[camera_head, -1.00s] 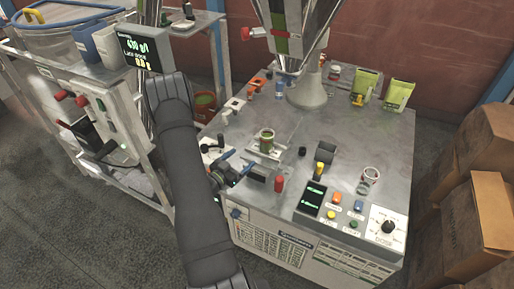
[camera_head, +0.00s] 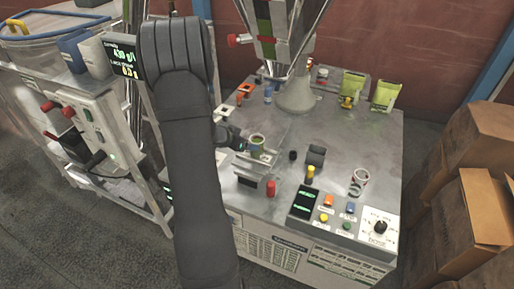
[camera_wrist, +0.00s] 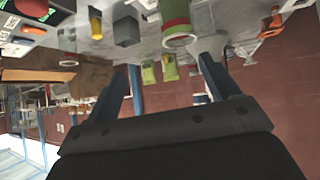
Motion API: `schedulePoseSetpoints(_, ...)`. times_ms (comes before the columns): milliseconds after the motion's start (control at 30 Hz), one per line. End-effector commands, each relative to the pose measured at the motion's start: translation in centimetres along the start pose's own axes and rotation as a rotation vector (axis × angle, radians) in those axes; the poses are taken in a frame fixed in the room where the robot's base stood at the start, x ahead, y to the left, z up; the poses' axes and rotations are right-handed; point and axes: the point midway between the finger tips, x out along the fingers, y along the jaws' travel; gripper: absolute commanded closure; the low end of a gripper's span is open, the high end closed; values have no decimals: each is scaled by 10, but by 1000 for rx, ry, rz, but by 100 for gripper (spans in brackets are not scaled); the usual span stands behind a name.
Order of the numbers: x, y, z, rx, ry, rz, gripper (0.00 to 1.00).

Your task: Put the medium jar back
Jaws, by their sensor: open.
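A jar (camera_head: 257,142) with green contents and a reddish band stands upright on the small metal platform (camera_head: 270,158) at the front middle of the machine top. It also shows in the wrist view (camera_wrist: 177,18), upside down, at the top edge and ahead of the fingers. My gripper (camera_head: 243,143) is at the jar's left side in the head view, partly hidden by my arm. In the wrist view my gripper (camera_wrist: 171,80) has its two fingers wide apart with nothing between them. I cannot tell whether a finger touches the jar. Its size label is not readable.
A second, clear jar (camera_head: 360,180) stands at the right. The control panel (camera_head: 335,213) lies along the front edge, with a red knob (camera_head: 271,187) left of it. The filler cone (camera_head: 296,95) and green pouches (camera_head: 384,94) are behind. Cardboard boxes (camera_head: 480,150) stand right.

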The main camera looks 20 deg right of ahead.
Motion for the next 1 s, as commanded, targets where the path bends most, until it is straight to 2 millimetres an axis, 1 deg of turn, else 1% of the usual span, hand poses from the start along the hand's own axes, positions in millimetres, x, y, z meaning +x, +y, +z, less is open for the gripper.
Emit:
schedulePoseSetpoints(33,-5,-3,-10,7,-18,-32,20)
schedulePoseSetpoints(100,-10,-6,-16,5,-39,-67,20)
schedulePoseSetpoints(167,-12,-9,-19,3,-49,-86,20)
schedulePoseSetpoints(267,-8,-11,-21,2,-55,-98,20)
schedulePoseSetpoints(367,6,-12,-19,1,-57,-97,20)
schedulePoseSetpoints(800,84,-20,-14,0,-56,-95,20)
schedulePoseSetpoints(900,97,-22,-14,1,-55,-96,20)
schedulePoseSetpoints(1000,105,-22,-14,1,-54,-97,20)
